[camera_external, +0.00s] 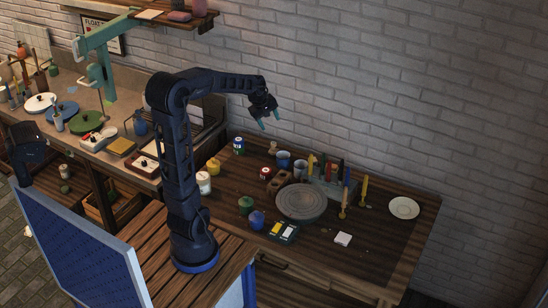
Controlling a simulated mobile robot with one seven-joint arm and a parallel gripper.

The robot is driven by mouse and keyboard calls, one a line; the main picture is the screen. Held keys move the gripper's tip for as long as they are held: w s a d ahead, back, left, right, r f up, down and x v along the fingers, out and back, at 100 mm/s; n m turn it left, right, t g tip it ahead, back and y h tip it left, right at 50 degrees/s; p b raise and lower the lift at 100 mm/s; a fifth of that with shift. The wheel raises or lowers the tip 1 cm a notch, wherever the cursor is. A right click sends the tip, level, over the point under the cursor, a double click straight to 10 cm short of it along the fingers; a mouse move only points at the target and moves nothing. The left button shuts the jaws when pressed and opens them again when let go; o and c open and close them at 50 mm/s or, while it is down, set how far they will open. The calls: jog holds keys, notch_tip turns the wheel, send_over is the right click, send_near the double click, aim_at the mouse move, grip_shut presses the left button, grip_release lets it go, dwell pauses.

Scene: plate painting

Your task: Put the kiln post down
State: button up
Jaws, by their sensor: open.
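My gripper (269,122) hangs in the air above the back left part of the dark wooden table (330,262). Its two teal-tipped fingers point down and are apart, with nothing visible between them. A small pale tan piece (272,148) stands on the table below the gripper, near the wall. It may be the kiln post, but it is too small to tell. A brown block with holes (279,181) lies nearer the table's middle, left of the grey round turntable (301,203).
Jars, including a green one (245,205) and a blue one (256,220), stand at the left. Mugs and a tool rack (330,187) line the back. The front right table is clear.

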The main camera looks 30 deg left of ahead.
jog(key=s+a+r+m+y, duration=0.1)
jog(key=s+m, duration=0.5)
jog(key=s, duration=0.8)
jog(key=s+a+r+m, duration=0.1)
jog(key=s+a+m, duration=0.2)
jog(key=s, duration=1)
jog(key=m, duration=0.3)
jog(key=shift+s+a+r+t+y, duration=0.25)
jog(key=shift+s+a+t+y, duration=0.05)
jog(key=shift+s+t+y, duration=0.1)
